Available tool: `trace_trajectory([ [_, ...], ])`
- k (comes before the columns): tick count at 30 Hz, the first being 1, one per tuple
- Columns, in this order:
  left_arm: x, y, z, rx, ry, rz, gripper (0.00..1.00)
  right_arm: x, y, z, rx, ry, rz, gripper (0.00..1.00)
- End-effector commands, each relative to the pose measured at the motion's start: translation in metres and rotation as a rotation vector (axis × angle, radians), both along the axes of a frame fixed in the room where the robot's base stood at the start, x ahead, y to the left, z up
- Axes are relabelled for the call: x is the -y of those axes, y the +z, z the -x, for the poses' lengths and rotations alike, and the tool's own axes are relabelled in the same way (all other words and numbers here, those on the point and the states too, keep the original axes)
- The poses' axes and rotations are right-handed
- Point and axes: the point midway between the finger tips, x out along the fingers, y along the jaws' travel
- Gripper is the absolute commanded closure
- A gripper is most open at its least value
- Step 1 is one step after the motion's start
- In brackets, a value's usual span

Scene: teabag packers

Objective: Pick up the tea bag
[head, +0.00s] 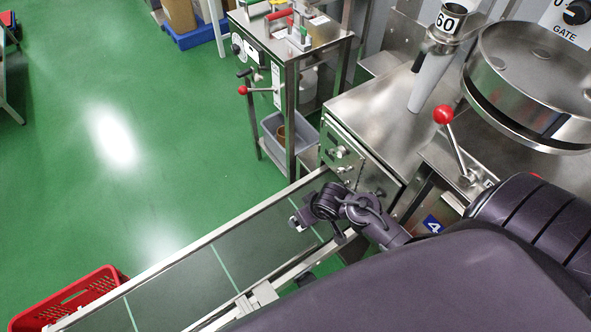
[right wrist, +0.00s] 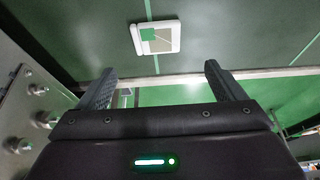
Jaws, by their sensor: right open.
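The tea bag (right wrist: 158,38) lies flat on the dark conveyor belt (right wrist: 235,30) in the right wrist view, near a pale green line across the belt. It is a small white-edged packet with a green patch. My right gripper (right wrist: 160,72) is open and empty, its two fingers spread on either side of the tea bag's line and apart from it. In the head view my right gripper (head: 303,217) hangs over the upper end of the belt (head: 185,285), and I cannot make out the tea bag there. My left gripper is not in view.
A steel machine (head: 385,105) with a red-knobbed lever (head: 444,114) and a round pan (head: 530,80) stands right of the belt. Metal rails edge the belt. A red crate (head: 75,300) is by its lower end. A steel bench (head: 290,50) stands behind.

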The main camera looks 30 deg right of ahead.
Motion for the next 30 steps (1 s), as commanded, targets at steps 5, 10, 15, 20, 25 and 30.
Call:
trace_trajectory([
  [5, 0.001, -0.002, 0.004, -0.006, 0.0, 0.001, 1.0, 0.0, -0.012, -0.004, -0.002, 0.001, 0.0, 0.11],
  [10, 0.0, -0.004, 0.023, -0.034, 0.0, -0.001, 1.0, 0.0, -0.028, -0.011, -0.001, 0.001, 0.0, 0.11],
  [15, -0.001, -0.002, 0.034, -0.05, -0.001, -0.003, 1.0, 0.002, -0.048, -0.02, -0.002, 0.0, 0.0, 0.11],
  [20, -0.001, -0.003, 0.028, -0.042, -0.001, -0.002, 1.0, 0.002, -0.067, -0.027, -0.001, 0.001, 0.0, 0.11],
  [25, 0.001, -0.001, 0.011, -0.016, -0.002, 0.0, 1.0, 0.002, -0.073, -0.029, 0.0, 0.001, 0.001, 0.11],
  [30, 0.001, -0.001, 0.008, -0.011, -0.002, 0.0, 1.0, 0.002, -0.073, -0.029, 0.0, 0.001, 0.001, 0.12],
])
